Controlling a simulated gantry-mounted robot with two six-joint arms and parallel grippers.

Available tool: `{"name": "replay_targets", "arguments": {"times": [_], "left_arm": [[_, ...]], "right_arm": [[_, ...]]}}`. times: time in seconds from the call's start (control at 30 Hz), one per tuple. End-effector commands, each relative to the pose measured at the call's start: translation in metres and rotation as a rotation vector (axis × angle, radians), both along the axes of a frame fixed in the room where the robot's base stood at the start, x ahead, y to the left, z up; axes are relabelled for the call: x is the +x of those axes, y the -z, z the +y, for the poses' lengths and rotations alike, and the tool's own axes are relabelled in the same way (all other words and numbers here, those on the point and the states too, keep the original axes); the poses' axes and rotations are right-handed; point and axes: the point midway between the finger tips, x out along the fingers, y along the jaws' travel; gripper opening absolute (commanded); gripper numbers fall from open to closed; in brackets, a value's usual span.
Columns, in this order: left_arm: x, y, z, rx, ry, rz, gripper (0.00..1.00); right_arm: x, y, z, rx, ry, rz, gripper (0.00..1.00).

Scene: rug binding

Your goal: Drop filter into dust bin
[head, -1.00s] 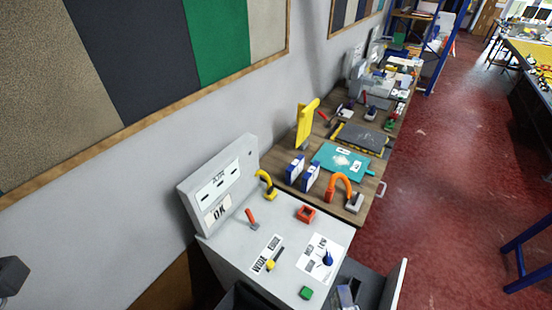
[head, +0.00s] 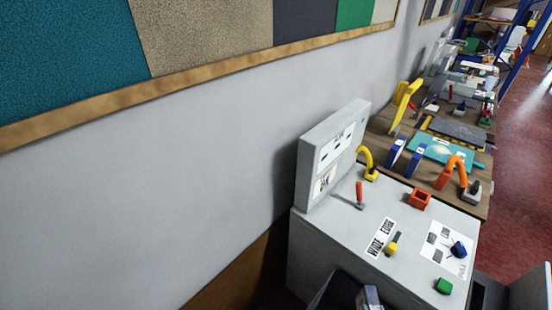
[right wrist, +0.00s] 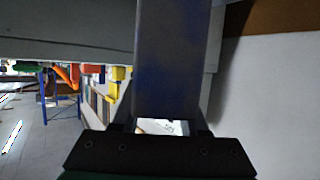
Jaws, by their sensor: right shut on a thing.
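In the right wrist view my right gripper (right wrist: 168,125) is shut on a long dark blue-grey piece, the filter (right wrist: 168,65), which fills the middle of that view. In the head view a small blue-grey piece, seemingly the same filter, shows at the bottom edge (head: 369,298), with most of my right gripper cut off below it. Right beside it on the left is a dark open-looking container, likely the dust bin (head: 335,291), in front of the grey cabinet. Its inside is hidden, and I cannot tell whether the filter is over it. My left gripper is out of view.
A grey open box (head: 530,290) stands at lower right. A cluttered bench lies beyond.

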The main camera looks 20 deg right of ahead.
Motion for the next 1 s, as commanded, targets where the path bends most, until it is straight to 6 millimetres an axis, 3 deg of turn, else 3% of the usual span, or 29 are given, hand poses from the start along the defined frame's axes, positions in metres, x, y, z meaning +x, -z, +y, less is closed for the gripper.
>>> {"name": "replay_targets", "arguments": {"times": [0.03,0.1,0.47,0.83,1.0], "left_arm": [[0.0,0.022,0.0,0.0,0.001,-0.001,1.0],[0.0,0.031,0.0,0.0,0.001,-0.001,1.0],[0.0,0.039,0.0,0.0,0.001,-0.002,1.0],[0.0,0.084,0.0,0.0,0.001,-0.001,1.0],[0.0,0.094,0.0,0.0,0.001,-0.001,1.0]], "right_arm": [[-0.001,0.02,-0.006,0.0,0.017,-0.002,0.0],[-0.003,0.029,-0.012,0.0,0.034,-0.003,0.0],[-0.006,0.037,-0.018,0.0,0.053,-0.002,0.0],[-0.006,0.084,-0.018,-0.002,0.052,-0.001,0.0],[-0.006,0.095,-0.018,-0.002,0.052,-0.001,0.0]]}}
